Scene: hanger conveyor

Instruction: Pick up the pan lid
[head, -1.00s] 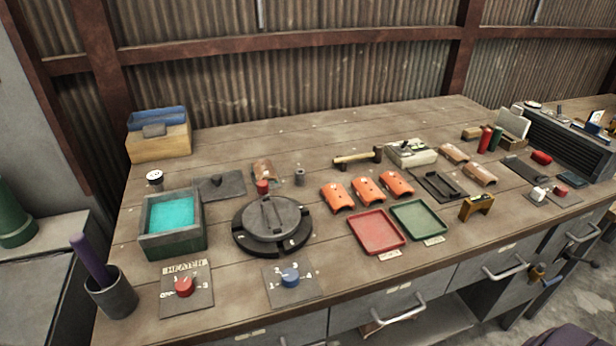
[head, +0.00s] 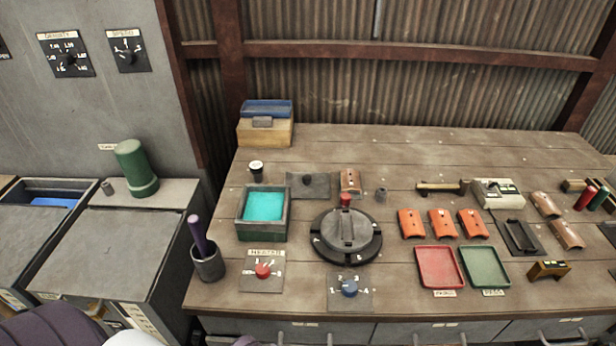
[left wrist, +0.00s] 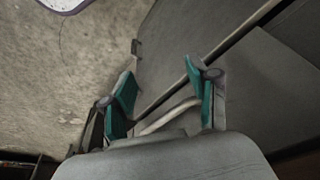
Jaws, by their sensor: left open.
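The pan lid (head: 347,229) is a dark grey round lid with a raised bar handle across its top. It sits on a black round base (head: 346,257) on the workbench in the head view, right of the teal-filled box. My left gripper (left wrist: 160,95) shows in the left wrist view with its teal-padded fingers apart and nothing between them. It is over the floor beside a grey cabinet front, away from the lid. My right gripper is not in view.
Near the lid are a red-knob heater panel (head: 262,271), a blue-knob panel (head: 349,290), a teal-filled box (head: 263,232) and a cup with a purple rod (head: 208,264). Red (head: 439,267) and green (head: 484,267) trays lie to the right. A green cylinder (head: 136,168) stands on the left cabinet.

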